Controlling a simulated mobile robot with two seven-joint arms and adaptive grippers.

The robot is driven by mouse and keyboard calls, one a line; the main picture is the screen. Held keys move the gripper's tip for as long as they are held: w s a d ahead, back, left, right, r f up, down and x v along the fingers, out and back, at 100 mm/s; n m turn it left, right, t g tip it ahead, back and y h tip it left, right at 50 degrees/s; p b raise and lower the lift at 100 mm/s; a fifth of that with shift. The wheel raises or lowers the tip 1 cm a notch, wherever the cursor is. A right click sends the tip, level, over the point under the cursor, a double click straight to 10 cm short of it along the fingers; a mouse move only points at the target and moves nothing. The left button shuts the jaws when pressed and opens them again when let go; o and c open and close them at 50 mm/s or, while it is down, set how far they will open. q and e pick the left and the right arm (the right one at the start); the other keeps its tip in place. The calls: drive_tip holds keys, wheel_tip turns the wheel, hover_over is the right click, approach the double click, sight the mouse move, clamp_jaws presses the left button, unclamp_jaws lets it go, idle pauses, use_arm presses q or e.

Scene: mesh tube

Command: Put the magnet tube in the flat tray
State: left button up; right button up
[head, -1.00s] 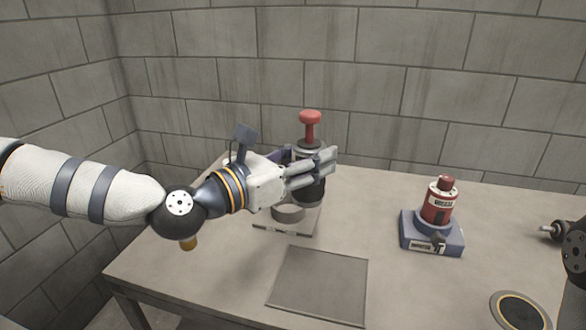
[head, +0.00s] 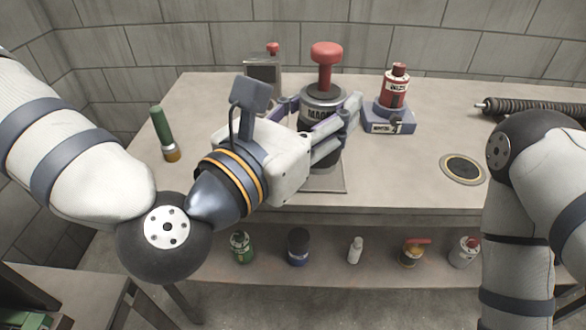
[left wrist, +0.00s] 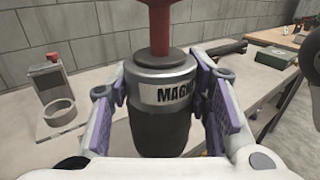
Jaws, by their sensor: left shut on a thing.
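The magnet tube (head: 321,98) is a silver and black cylinder with a red knob handle and a label partly reading "MAGN". It is upright. My left gripper (head: 336,122) is shut around its body. In the left wrist view the tube (left wrist: 160,118) sits between both purple-padded fingers (left wrist: 160,98). The flat tray (head: 326,184) is a thin grey square on the table, below the tube and partly hidden by my gripper. I cannot tell whether the tube's base touches it. My right gripper is out of view.
An empty holder with a ring (left wrist: 58,108) stands behind left. A red bottle (head: 396,88) sits in a blue-grey stand (head: 377,118) behind right. A green-handled torch-like item (head: 162,130), a round disc (head: 463,168) and a dark ribbed tube (head: 535,106) are also on the table.

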use_arm(q)
drive_tip(key=w+f+b, duration=0.2)
drive_tip(key=w+f, duration=0.2)
drive_tip(key=w+a+f+b, duration=0.1)
drive_tip(key=w+f+b, duration=0.1)
drive_tip(key=w+f, duration=0.3)
drive_tip(key=w+f+b, duration=0.2)
drive_tip(key=w+f, duration=0.2)
drive_tip(key=w, duration=0.1)
drive_tip(key=shift+a+f, duration=0.15)
drive_tip(key=shift+a, duration=0.25)
drive_tip(key=shift+b, duration=0.3)
drive_tip(key=o, duration=1)
drive_tip(key=shift+f, duration=0.2)
drive_tip(key=shift+c, duration=0.2)
drive_tip(key=o, duration=0.4)
drive_tip(key=shift+r, duration=0.1)
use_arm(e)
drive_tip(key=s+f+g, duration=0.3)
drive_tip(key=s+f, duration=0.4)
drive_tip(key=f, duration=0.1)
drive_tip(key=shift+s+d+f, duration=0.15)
